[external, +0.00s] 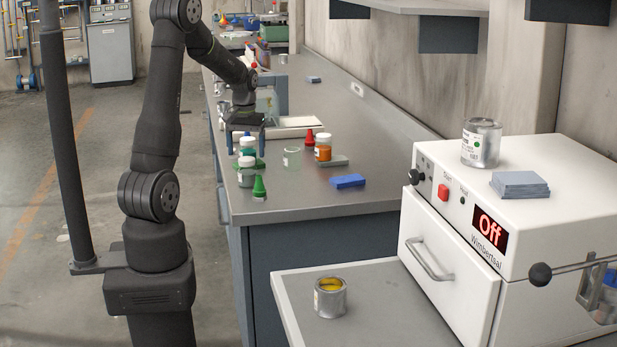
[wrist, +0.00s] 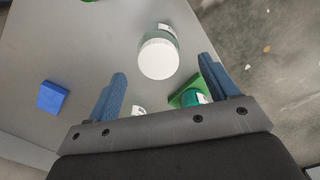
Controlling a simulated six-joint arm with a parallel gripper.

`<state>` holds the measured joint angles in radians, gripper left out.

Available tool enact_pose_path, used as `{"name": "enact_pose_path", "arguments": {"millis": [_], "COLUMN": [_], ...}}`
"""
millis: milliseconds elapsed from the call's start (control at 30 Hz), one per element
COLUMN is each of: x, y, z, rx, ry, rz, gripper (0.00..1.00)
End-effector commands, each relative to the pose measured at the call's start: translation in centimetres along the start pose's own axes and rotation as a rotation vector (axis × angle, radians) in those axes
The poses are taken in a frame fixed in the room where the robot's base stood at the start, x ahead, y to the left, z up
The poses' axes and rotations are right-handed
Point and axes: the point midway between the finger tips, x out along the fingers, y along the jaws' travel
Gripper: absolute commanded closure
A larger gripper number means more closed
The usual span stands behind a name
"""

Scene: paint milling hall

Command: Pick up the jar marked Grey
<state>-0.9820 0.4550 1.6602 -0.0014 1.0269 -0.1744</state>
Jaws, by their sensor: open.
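A white-lidded jar with grey-green contents (external: 246,178) stands upright near the bench's front left edge. It also shows in the wrist view (wrist: 158,57), beyond my fingertips and apart from them. Its label is too small to read, so I cannot confirm that it says Grey. My gripper (external: 246,143) is open and points down over the bench, just behind this jar; its blue fingers show in the wrist view (wrist: 160,88). Another white-lidded jar with green contents (external: 247,147) stands behind, between or close to the fingers. A jar with orange contents (external: 323,148) stands to the right.
An open tin with yellow (external: 330,298) stands in front. The bench's right side is mostly clear.

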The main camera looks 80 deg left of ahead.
Motion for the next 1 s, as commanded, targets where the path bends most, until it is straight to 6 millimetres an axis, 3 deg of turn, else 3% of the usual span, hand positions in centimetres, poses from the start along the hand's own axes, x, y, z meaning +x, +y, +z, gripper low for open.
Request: {"name": "enact_pose_path", "arguments": {"millis": [100, 333, 600, 900, 1000], "x": [1.7, 3.3, 7.1, 7.6, 7.6], "y": [0.0, 0.0, 0.1, 0.1, 0.1], "z": [0.0, 0.1, 0.1, 0.1, 0.1], "rx": [0.0, 0.0, 0.0, -0.001, -0.001], "ry": [-0.002, -0.003, -0.002, 0.001, 0.001], "rz": [0.0, 0.0, -0.001, 0.0, 0.0], "gripper": [0.21, 0.21, 0.21, 0.21, 0.38]}}
